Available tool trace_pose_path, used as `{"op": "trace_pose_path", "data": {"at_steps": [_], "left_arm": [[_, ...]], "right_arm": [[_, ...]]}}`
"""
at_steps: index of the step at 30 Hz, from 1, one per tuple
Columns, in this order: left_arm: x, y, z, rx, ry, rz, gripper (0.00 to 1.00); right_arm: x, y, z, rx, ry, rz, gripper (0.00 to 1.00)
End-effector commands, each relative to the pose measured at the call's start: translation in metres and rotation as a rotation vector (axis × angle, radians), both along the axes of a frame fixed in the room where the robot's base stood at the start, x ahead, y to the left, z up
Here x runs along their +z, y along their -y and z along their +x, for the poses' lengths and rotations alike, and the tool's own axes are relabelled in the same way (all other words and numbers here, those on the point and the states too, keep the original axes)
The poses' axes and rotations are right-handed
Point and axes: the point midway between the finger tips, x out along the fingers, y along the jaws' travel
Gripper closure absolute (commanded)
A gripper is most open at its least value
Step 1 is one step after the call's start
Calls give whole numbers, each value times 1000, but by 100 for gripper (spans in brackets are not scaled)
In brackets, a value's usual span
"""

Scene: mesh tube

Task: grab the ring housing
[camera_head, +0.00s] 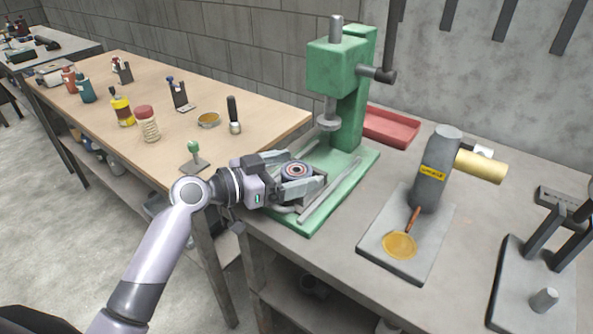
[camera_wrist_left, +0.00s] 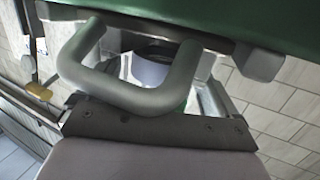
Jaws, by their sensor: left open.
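The ring housing (camera_head: 296,170) is a small round part with a dark rim and a pale, reddish centre, at the base of the green press (camera_head: 345,95). My left gripper (camera_head: 311,175) reaches in from the left at the press base. Its fingers are apart, one on the far side and one on the near side of the housing. I cannot tell whether they touch it. In the left wrist view, a pale round body with a dark top (camera_wrist_left: 152,70) shows partly behind a grey U-shaped bar (camera_wrist_left: 135,92). My right gripper is not in view.
The press column and ram stand just behind the gripper. A red tray (camera_head: 392,128) lies behind the press. A grey cylindrical tool (camera_head: 436,165) stands on a plate to the right. A wooden bench (camera_head: 255,110) with bottles and small tools is to the left.

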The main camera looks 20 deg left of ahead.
Motion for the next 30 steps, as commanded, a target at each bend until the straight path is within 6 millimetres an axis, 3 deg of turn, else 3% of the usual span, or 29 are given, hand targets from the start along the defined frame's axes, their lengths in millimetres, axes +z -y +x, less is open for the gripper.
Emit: {"op": "trace_pose_path", "data": {"at_steps": [5, 9, 12, 23, 30], "left_arm": [[0, 0, 0, 0, 0, 0, 7], [0, 0, 0, 0, 0, 0, 52], [0, 0, 0, 0, 0, 0, 78], [8, 0, 0, 1, 5, -2, 78], [42, 0, 0, -1, 11, 0, 78]], "right_arm": [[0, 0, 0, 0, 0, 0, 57], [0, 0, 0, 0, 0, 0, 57], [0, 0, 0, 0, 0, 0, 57], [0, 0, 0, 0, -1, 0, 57], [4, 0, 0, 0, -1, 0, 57]]}}
